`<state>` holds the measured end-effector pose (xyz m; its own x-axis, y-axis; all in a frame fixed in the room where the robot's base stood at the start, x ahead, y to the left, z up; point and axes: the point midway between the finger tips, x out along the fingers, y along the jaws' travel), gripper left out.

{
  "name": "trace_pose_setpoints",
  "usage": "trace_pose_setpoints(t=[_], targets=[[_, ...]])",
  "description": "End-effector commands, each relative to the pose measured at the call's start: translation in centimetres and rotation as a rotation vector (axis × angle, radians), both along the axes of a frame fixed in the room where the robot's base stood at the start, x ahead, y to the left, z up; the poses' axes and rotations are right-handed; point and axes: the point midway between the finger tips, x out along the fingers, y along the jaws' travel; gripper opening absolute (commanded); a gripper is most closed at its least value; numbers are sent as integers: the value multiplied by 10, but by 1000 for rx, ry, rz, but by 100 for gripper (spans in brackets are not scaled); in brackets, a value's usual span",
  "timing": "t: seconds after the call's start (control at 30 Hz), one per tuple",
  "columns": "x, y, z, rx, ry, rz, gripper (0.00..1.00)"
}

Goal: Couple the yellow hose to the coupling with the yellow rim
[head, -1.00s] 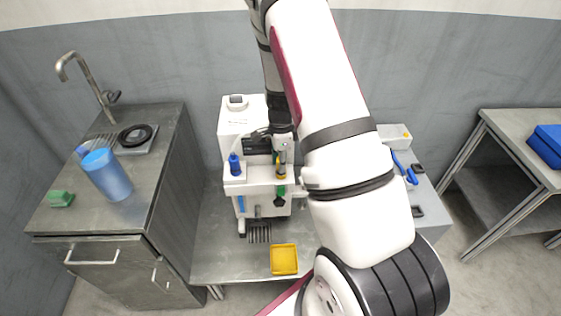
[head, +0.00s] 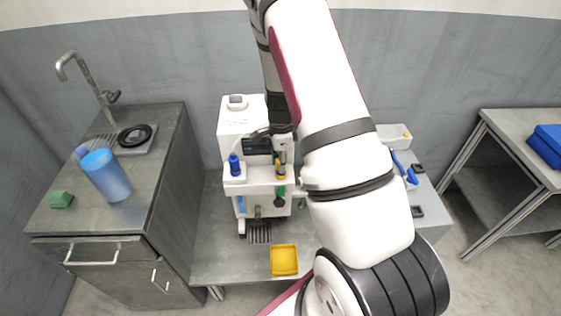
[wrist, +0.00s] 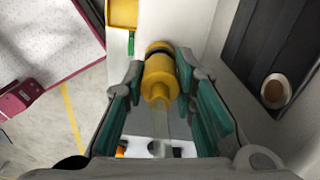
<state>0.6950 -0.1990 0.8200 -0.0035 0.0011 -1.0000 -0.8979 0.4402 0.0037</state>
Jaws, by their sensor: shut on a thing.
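My gripper (wrist: 160,85) has its teal-padded fingers on both sides of the yellow hose end (wrist: 160,72) and is shut on it. The hose end is a yellow cylinder with a dark band at its far end and a narrower neck. A pale, see-through hose (wrist: 162,125) runs from the neck back toward my palm. In the head view my gripper (head: 281,160) is over the front ledge of the white machine (head: 240,120), with a small patch of yellow below it. I cannot tell whether that patch is the hose end or the yellow rim. The coupling is not clearly visible.
A blue fitting (head: 234,164) stands on the ledge left of my gripper. A green part (head: 281,190) is on the machine's front below it. A yellow tray (head: 284,260) lies on the table in front. A grey counter with a blue jug (head: 108,175) is at left.

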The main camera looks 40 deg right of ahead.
Motion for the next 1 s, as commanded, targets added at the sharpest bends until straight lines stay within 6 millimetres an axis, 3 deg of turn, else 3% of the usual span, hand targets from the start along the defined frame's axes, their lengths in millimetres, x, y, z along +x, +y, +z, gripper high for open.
trace_pose_setpoints(t=[0.57, 0.6, 0.63, 1.0], targets=[[0, 0, -11, 0, 0, 0, 0], [0, 0, -11, 0, 0, 0, 29], [0, 0, -11, 0, 0, 0, 33], [0, 0, -7, 0, 0, 0, 33]])
